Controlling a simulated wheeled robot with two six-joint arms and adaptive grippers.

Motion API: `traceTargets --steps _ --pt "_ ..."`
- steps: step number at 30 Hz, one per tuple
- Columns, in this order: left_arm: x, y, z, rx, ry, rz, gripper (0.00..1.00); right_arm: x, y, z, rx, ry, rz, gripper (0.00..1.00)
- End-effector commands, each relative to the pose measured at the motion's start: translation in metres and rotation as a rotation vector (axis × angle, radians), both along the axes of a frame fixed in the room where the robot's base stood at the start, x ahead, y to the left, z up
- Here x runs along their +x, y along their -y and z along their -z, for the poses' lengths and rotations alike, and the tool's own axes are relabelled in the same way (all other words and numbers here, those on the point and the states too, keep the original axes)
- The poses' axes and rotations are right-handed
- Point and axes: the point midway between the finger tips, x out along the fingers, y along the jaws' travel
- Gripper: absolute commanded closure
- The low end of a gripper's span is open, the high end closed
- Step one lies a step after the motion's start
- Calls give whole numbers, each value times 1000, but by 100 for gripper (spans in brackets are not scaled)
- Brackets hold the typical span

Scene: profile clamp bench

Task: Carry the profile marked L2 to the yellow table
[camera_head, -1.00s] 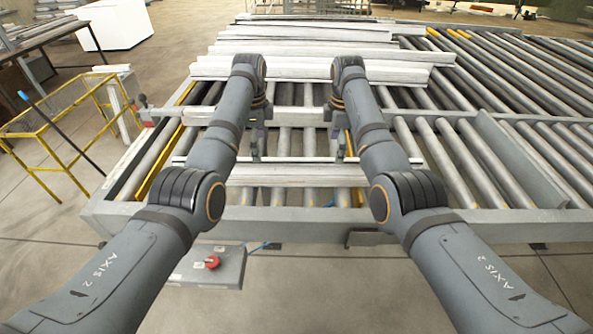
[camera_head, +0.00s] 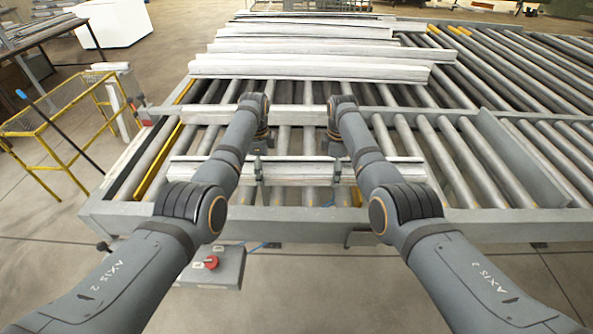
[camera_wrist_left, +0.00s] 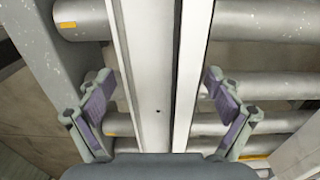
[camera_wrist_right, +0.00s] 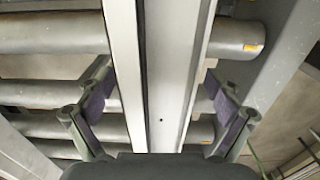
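A long pale grey profile (camera_head: 297,172) lies left to right across the rollers near the front of the conveyor. No L2 mark is legible on it. It also shows in the left wrist view (camera_wrist_left: 151,75) and the right wrist view (camera_wrist_right: 166,75), with a dark groove along it. My left gripper (camera_wrist_left: 160,85) is open, one finger on each side of the profile, with visible gaps. My right gripper (camera_wrist_right: 156,85) is open astride it too, farther right. In the head view, a yellow tubular frame (camera_head: 62,127) stands at the left; I cannot tell whether it is the yellow table.
Several more profiles (camera_head: 310,68) lie across the far rollers. The conveyor's front rail (camera_head: 300,226) runs along the near edge, with a grey box with a red knob (camera_head: 211,262) below it. A dark table (camera_head: 38,38) and a white block (camera_head: 116,24) stand far left. Bare floor shows at left.

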Motion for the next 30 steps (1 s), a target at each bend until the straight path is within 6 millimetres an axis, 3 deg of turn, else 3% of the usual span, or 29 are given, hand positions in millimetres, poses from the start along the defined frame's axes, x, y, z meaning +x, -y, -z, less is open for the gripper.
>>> traceTargets --steps 2,19,30 --pt "0 0 0 0 0 0 21 0 0 0 0 0 0 21" --pt "0 0 0 0 -1 0 97 0 0 0 0 -1 0 97" --pt "1 0 -9 0 2 0 97 0 0 -9 0 1 0 97"
